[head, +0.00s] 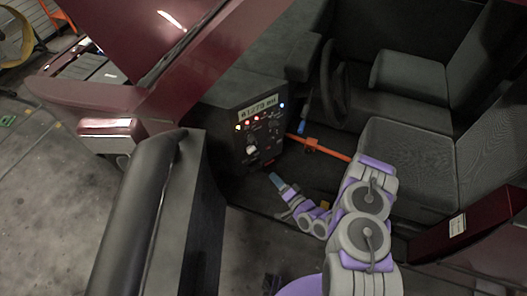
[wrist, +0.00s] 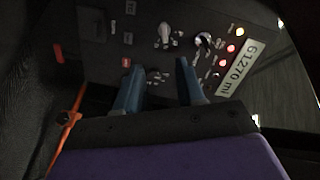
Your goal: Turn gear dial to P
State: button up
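A dark control panel (head: 262,140) stands inside the open red vehicle, with a "61270 mi" display and lit lamps. A pale knob (head: 251,150) is on its lower part. In the wrist view the panel is turned sideways, with a pale knob (wrist: 165,36) and a second dark-and-pale knob (wrist: 203,41) nearer the display. Which one is the gear dial, and its setting, I cannot read. My gripper (head: 274,178) is below the panel in the head view.
An orange bar (head: 325,149) runs from beside the panel toward the seat (head: 405,150). The steering wheel (head: 336,90) is to the right of the panel. The open door (head: 160,215) stands at left. The floor ahead of the panel is dark.

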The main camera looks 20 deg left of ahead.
aim_at(251, 149)
jog(key=b+x, duration=0.5)
jog(key=x, duration=1.1)
jog(key=shift+r+m+t, duration=0.25)
jog(key=shift+m+t, duration=0.05)
jog(key=shift+m, duration=0.1)
grip_shut()
